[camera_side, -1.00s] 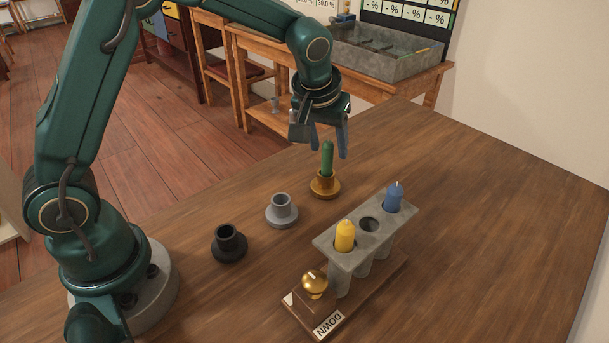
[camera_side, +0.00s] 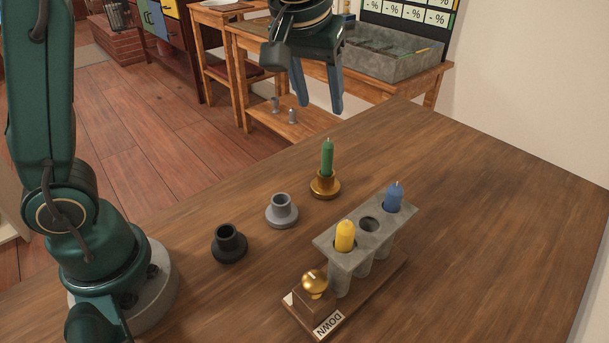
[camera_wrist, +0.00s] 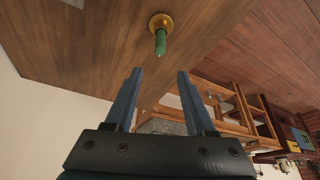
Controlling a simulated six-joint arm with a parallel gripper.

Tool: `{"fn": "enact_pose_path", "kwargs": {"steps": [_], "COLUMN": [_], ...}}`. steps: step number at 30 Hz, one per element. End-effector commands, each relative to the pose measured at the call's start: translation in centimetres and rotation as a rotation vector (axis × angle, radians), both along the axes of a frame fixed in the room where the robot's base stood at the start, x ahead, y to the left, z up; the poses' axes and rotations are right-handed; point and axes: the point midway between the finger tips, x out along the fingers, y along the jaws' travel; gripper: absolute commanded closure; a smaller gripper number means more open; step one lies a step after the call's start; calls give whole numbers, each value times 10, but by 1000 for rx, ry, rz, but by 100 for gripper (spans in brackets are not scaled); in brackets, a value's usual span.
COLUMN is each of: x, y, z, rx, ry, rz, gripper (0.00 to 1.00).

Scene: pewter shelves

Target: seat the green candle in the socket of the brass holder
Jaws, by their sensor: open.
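The green candle (camera_side: 327,158) stands upright in the socket of the brass holder (camera_side: 325,187) on the wooden table. In the wrist view the candle (camera_wrist: 160,42) and the brass holder (camera_wrist: 161,19) show beyond the fingertips, at the top. My gripper (camera_side: 321,105) is open and empty, above the candle and apart from it. Its two blue fingers (camera_wrist: 159,75) are spread in the wrist view.
A grey holder (camera_side: 282,211) and a black holder (camera_side: 229,244) stand empty on the left. A grey rack (camera_side: 325,240) holds a yellow candle (camera_side: 345,236) and a blue candle (camera_side: 394,197), with an empty hole between. The table's right side is clear.

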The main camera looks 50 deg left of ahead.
Motion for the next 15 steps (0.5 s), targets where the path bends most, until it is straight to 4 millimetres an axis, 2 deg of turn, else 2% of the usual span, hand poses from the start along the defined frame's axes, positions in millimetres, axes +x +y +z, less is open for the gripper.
{"fn": "enact_pose_path", "kwargs": {"steps": [5, 10, 15], "x": [-27, -77, -126], "y": [4, 9, 10], "z": [9, 10, -4], "rx": [-4, -6, 1], "ry": [-7, -28, -57], "rz": [-54, -163, -267], "gripper": [45, 45, 45]}}
